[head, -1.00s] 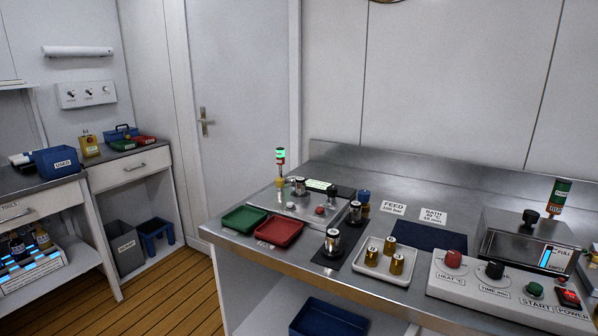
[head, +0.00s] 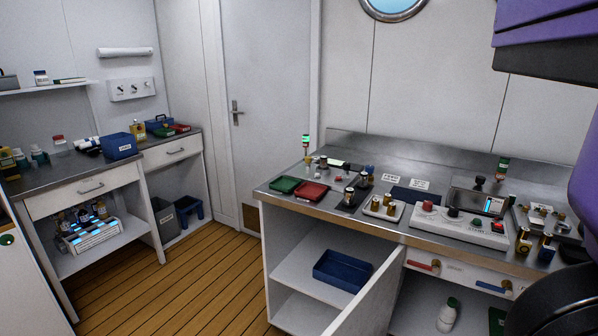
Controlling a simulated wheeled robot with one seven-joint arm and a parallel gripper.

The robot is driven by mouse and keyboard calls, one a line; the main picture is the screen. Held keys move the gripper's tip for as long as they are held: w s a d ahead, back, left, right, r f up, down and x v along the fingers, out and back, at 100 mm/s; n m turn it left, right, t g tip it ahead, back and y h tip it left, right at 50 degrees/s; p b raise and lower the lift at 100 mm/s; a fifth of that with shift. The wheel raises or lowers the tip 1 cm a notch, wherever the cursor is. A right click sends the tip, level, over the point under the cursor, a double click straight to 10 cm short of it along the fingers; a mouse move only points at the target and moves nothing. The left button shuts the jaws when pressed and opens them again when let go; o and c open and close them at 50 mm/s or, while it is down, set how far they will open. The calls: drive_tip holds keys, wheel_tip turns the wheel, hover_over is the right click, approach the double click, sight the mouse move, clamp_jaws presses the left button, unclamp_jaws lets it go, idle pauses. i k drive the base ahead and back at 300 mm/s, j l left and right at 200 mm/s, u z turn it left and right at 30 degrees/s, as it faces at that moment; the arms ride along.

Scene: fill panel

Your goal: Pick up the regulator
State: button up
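No label marks the regulator, and I cannot tell which item it is. Small silver fittings with black tops stand on the steel bench (head: 330,216). One silver fitting (head: 349,196) stands upright on a dark mat, and another (head: 363,181) stands just behind it. A white tray (head: 383,213) to their right holds several brass cylinders. My gripper is not in view. Purple and black parts of my arm show at the right edge, apart from these items.
Green (head: 284,184) and red (head: 311,192) trays lie at the bench's left end. A white control panel (head: 458,226) stands farther right. Below, a cabinet door (head: 365,303) stands open into the room, beside a blue bin (head: 342,270). Wooden floor (head: 180,285) is clear at left.

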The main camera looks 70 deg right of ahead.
sight(323, 159)
drive_tip(key=i+j+u, duration=0.2)
drive_tip(key=j, duration=0.2)
drive_tip(key=j+u, duration=0.15)
drive_tip(key=j, duration=0.3)
drive_tip(key=i+j+u, duration=0.2)
drive_tip(key=j, duration=0.15)
drive_tip(key=i+j+u, duration=0.15)
drive_tip(key=j, duration=0.2)
drive_tip(key=i+j+z, duration=0.1)
drive_tip(key=i+j, duration=0.15)
drive_tip(key=i, duration=0.2)
drive_tip(key=i+j+z, duration=0.1)
drive_tip(key=i+j, duration=0.2)
drive_tip(key=i, duration=0.2)
drive_tip(key=i+l+z, duration=0.15)
drive_tip(key=i+z, duration=0.55)
drive_tip(key=z, duration=0.15)
drive_tip(key=i+z, duration=0.4)
drive_tip(key=i+l+z, duration=0.1)
drive_tip(key=i+z, duration=0.7)
drive_tip(key=i+j+z, duration=0.1)
drive_tip(key=i+z, duration=0.15)
drive_tip(key=z, duration=0.15)
drive_tip(key=i+j+z, duration=0.25)
drive_tip(key=z, duration=0.15)
